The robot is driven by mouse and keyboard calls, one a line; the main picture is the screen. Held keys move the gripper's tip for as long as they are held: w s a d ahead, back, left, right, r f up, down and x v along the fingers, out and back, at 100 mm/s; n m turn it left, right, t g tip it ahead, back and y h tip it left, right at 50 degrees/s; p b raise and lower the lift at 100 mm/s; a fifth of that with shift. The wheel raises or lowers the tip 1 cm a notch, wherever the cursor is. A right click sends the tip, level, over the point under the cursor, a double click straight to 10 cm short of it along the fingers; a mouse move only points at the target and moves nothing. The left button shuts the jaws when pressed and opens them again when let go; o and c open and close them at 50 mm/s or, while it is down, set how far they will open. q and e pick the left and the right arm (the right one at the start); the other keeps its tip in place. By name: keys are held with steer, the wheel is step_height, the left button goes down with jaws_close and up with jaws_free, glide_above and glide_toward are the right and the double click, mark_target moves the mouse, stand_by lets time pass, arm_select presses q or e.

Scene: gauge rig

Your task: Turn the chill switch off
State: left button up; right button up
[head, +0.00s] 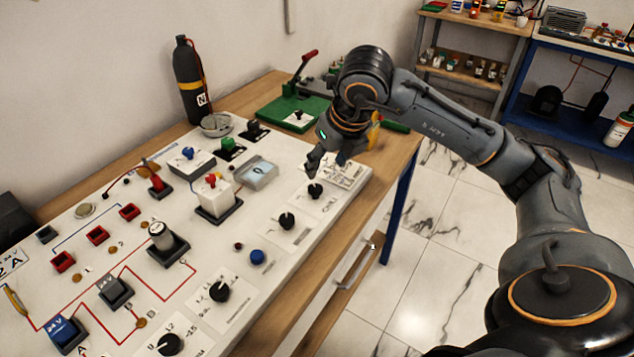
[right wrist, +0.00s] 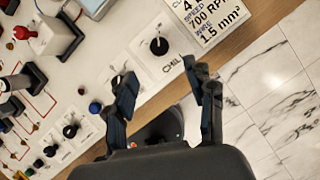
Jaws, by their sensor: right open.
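The chill switch is a black rotary knob (right wrist: 158,46) on a white plate whose lettering, partly cut off by my gripper, reads "CHIL". In the head view it is the knob (head: 316,191) nearest my right gripper, towards the panel's far right end. A pale pointer line shows on the knob. My right gripper (head: 327,163) hangs above and just beyond this knob, apart from it. In the right wrist view the gripper's two fingers (right wrist: 165,80) are spread with nothing between them, and the knob lies past the fingertips. My left gripper is not in view.
A similar black knob (head: 287,221) sits next to it, with more knobs (head: 219,292) along the panel's front. A printed label (right wrist: 212,15) lies beyond the switch. A white block with a red knob (head: 217,196) and a green press (head: 297,110) stand farther back. The floor at right is clear.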

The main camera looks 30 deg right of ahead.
mark_target(316, 188)
steer(key=x, duration=0.9)
steer(key=shift+f+p, duration=0.25)
steer(key=shift+p, duration=0.1)
jaws_close()
